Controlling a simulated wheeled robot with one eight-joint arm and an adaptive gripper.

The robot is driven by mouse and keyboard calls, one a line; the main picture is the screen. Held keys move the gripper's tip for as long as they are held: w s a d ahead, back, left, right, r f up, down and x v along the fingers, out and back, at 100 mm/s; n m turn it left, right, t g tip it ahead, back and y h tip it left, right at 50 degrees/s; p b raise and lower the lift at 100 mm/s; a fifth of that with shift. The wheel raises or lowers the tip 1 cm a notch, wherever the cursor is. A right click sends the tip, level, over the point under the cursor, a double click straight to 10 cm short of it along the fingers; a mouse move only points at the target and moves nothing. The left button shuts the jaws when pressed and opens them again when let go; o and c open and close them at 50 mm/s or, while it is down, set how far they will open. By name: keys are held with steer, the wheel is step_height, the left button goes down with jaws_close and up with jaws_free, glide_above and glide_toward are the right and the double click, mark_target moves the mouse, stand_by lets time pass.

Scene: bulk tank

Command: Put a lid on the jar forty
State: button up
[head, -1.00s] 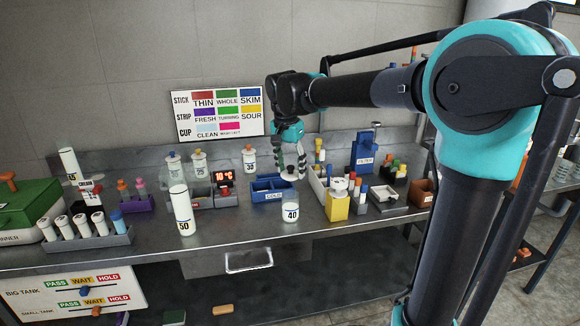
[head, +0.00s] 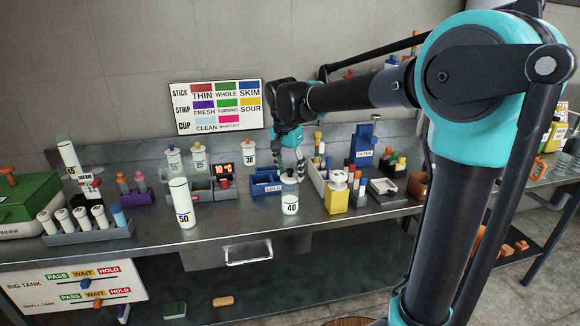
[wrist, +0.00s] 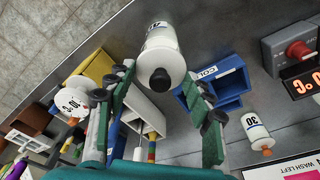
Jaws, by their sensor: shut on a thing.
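The jar forty (head: 290,203), pale and marked 40, stands upright near the front of the steel bench. In the wrist view my gripper (wrist: 160,78) is shut on the lid. I cannot tell whether the lid is fully seated on the jar.
Jar fifty (head: 182,205) stands to the left. A blue bin (head: 266,184) is close behind the jar, and a yellow box (head: 336,199) is close to its right. Jar thirty (head: 249,153) stands at the back. Bare bench lies between jars fifty and forty.

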steer(key=shift+f, duration=1.45)
steer(key=o, duration=1)
step_height(320, 180, up, 12)
steer(key=s, duration=0.1)
steer(key=shift+s+a, duration=0.3)
steer(key=shift+a, duration=0.1)
steer(key=shift+f, duration=0.1)
